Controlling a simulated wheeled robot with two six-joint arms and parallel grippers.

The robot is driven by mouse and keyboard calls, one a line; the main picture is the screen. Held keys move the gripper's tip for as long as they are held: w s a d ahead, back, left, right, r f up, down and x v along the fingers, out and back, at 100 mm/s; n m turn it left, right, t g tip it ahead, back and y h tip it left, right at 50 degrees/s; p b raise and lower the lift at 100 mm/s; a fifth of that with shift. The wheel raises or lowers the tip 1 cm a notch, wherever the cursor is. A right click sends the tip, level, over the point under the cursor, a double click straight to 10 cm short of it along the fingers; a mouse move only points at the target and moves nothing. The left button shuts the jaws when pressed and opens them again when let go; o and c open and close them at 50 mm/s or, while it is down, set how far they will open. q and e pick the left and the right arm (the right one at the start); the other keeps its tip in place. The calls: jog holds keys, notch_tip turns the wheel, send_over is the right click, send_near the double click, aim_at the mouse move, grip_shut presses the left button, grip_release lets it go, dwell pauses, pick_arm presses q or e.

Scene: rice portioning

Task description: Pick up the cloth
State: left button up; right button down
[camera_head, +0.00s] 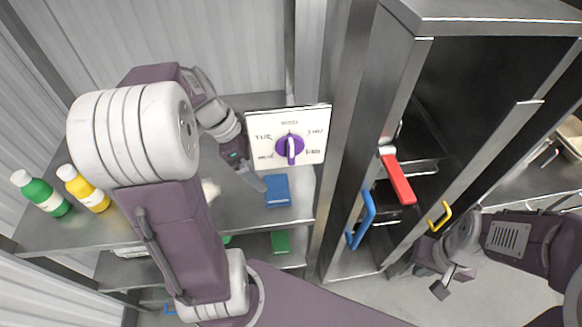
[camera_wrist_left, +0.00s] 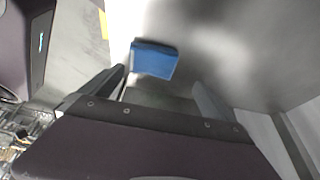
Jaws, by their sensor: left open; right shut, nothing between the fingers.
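A blue folded cloth (camera_head: 277,190) lies flat on the upper metal shelf, below the dial panel. It also shows in the left wrist view (camera_wrist_left: 154,60), beyond my fingertips and nearer the left finger. My left gripper (camera_head: 254,178) is just left of the cloth in the head view. It is open, with its fingers (camera_wrist_left: 160,84) apart and nothing between them; in the head view the arm partly hides it. My right gripper (camera_head: 440,284) is shut and empty, at the lower right in front of the cabinet, far from the cloth.
A green bottle (camera_head: 42,194) and a yellow bottle (camera_head: 84,189) stand at the shelf's left. A panel with a purple dial (camera_head: 290,148) is behind the cloth. A green item (camera_head: 280,242) lies on the lower shelf. A steel cabinet (camera_head: 345,200) with colored handles stands right.

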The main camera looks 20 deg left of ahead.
aim_at(277, 188)
pick_arm(q)
jog(key=shift+s+d+f, duration=0.3)
jog(key=shift+s+d, duration=0.1)
jog(key=shift+d, duration=0.15)
jog(key=shift+s+d+f, duration=0.25)
jog(key=shift+s+d, duration=0.1)
jog(key=shift+d, duration=0.15)
jog(key=shift+w+a+f, duration=0.1)
jog(key=shift+w+f, duration=0.25)
jog(key=shift+f, duration=0.25)
jog(key=shift+w+f, duration=0.35)
jog(key=shift+f, duration=0.2)
jog(key=x, duration=0.4)
jog(key=shift+s+d+f, duration=0.25)
jog(key=shift+s+d, duration=0.05)
jog(key=shift+d, duration=0.2)
jog(key=shift+w+a+f, duration=0.1)
jog(key=shift+w+f, duration=0.05)
jog(key=shift+w, duration=0.1)
jog(key=shift+s, duration=0.1)
jog(key=c, duration=1.1)
